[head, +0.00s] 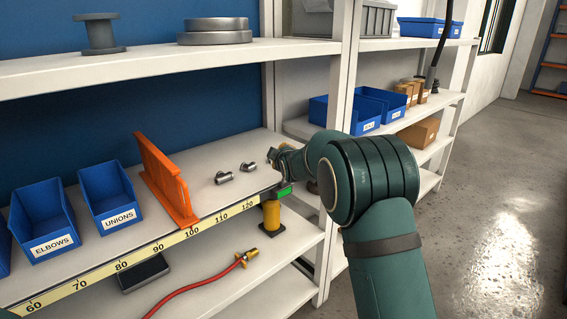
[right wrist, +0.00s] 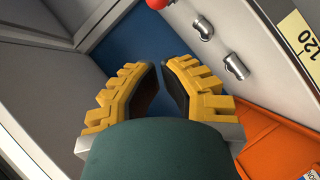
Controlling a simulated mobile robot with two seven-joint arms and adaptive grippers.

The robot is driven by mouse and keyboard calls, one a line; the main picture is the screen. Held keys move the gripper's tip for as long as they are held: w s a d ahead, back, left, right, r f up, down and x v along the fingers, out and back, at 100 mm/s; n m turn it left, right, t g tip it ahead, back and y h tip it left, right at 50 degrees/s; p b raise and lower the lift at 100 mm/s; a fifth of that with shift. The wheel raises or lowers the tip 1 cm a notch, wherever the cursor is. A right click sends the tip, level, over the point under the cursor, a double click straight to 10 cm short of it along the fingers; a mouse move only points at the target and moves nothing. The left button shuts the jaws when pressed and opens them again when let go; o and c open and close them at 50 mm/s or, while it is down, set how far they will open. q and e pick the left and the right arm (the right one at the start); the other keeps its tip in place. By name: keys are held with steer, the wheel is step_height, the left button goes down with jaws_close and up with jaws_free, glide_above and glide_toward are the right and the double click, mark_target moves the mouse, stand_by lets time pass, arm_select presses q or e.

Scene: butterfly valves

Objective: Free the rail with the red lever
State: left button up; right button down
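A pale yellow scale rail (head: 160,247) runs along the front edge of the middle shelf, with numbers from 60 to 120. In the right wrist view, part of it shows at the right with 120 on it (right wrist: 297,40). A round red end (right wrist: 157,3), perhaps the lever's knob, is cut off by the top edge of that view. I cannot make out a red lever in the head view. My right gripper (head: 274,158) is over the shelf near the 120 mark. In its wrist view the fingers (right wrist: 162,66) are apart with nothing between them. My left gripper is out of view.
An orange upright divider (head: 163,180) stands near 100. Two metal fittings (head: 236,172) lie between it and my gripper. A green piece (head: 284,191) shows by the shelf edge. Blue bins (head: 112,196) stand left. A yellow cylinder (head: 271,214) and red hose (head: 200,284) are below.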

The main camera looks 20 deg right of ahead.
steer(key=d+v, duration=0.1)
steer(key=v, duration=0.5)
steer(key=shift+a, duration=0.45)
steer(key=shift+f, duration=0.1)
steer(key=s+a+f+m+g+y+b, duration=0.15)
steer(key=s+f, duration=0.25)
steer(key=f, duration=0.6)
steer(key=s+a+f+m+g+b, duration=0.1)
steer(key=s+a+f+m+g, duration=0.2)
steer(key=f, duration=0.6)
steer(key=s+a+f+m+g+y+b, duration=0.1)
steer(key=s+a+f, duration=0.3)
steer(key=f, duration=0.6)
steer(key=s+a+f+m+g+y, duration=0.1)
steer(key=s+a+f+m+g, duration=0.1)
steer(key=s+f, duration=0.3)
steer(key=s+a+f+m+g+y+b, duration=0.1)
steer(key=s+a+f, duration=0.4)
steer(key=s, duration=0.7)
steer(key=s+a+f+m+g+y+b, duration=0.1)
steer(key=s+a+f+m+g, duration=0.2)
steer(key=s+f, duration=0.2)
steer(key=s, duration=0.3)
steer(key=shift+s+a+f+m+g+y, duration=0.35)
steer(key=shift+s, duration=0.05)
